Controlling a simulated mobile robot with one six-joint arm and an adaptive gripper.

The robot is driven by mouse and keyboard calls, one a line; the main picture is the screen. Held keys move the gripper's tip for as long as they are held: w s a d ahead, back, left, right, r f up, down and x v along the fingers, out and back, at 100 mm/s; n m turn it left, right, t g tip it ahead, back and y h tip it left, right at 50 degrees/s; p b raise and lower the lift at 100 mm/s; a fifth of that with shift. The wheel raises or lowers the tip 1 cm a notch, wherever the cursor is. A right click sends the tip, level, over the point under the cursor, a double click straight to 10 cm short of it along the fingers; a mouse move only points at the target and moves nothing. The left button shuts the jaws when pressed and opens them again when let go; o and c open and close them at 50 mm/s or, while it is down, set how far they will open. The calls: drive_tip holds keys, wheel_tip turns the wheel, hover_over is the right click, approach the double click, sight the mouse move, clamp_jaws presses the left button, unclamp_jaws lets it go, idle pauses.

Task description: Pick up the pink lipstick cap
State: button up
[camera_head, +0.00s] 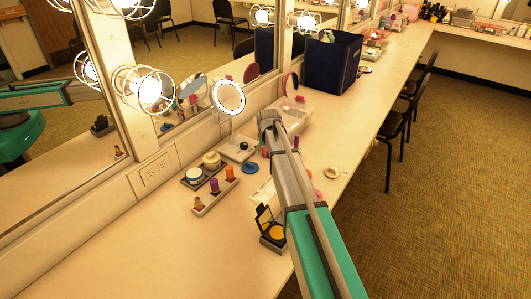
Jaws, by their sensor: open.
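I cannot pick out the pink lipstick cap for sure. A small pinkish thing (318,193) shows on the counter just right of my arm; it is too small and too covered to tell what it is. My arm reaches from the bottom right over the counter and ends in a grey joint. The jaws cannot be made out; my arm covers part of the counter there.
An open compact (270,231) lies close left of my arm. Jars (194,177), a lit round mirror (229,98), a clear box (293,118) and a dark blue bin (332,62) stand along the mirror wall. The counter's front left is clear. Chairs (405,110) stand right.

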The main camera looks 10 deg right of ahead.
drive_tip(key=c, duration=0.8)
drive_tip(key=shift+c, duration=0.2)
drive_tip(key=shift+r, duration=0.15)
wheel_tip(320, 180, up, 10)
drive_tip(key=p, duration=1)
idle(0.5)
drive_tip(key=shift+r+p, duration=0.65)
drive_tip(key=shift+p, duration=0.1)
drive_tip(key=shift+s, duration=0.1)
